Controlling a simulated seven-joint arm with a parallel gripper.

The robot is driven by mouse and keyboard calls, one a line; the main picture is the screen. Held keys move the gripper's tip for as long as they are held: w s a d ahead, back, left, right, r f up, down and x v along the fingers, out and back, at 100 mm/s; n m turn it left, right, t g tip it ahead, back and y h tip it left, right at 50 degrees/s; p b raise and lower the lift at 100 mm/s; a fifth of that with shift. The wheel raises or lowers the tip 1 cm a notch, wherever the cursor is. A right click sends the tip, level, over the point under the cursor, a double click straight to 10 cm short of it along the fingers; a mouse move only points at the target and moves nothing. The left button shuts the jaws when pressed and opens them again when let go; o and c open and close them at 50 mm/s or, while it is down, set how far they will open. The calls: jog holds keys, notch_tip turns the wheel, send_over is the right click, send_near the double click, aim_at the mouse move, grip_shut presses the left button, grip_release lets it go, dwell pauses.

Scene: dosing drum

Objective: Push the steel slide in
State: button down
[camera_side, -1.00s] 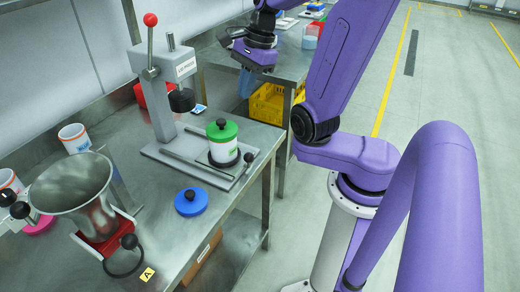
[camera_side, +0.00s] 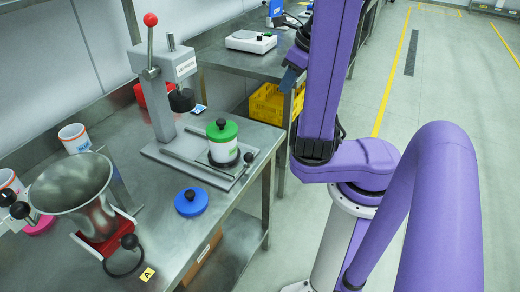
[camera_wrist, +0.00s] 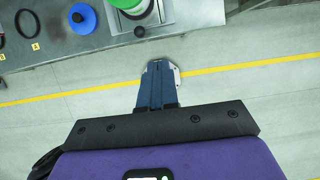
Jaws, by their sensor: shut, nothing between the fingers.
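A grey press (camera_side: 165,95) stands behind on the same table. A thin steel bar (camera_side: 200,167) lies along its base plate, near a black knob (camera_side: 249,157). I cannot tell for certain which steel part is the slide. My gripper (camera_wrist: 158,70) is shut and empty, its blue fingers together over the floor beyond the table edge. In the side view its blue tip (camera_side: 290,78) shows right of the press, partly hidden by my arm.
A white jar with a green lid (camera_side: 221,129) stands on the press base. A blue lid (camera_side: 191,202) lies near the table's front edge, also in the wrist view (camera_wrist: 82,18). A yellow crate (camera_side: 266,103) sits under the back table, which holds a white scale (camera_side: 251,41).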

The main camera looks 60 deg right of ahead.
notch_tip(320, 180, down, 16)
jog(key=shift+w+f, duration=1.95)
jog(key=shift+f, duration=0.3)
jog(key=shift+w+f, duration=1.9)
jog(key=shift+f, duration=0.3)
jog(key=w, duration=1.4)
jog(key=shift+w, duration=0.15)
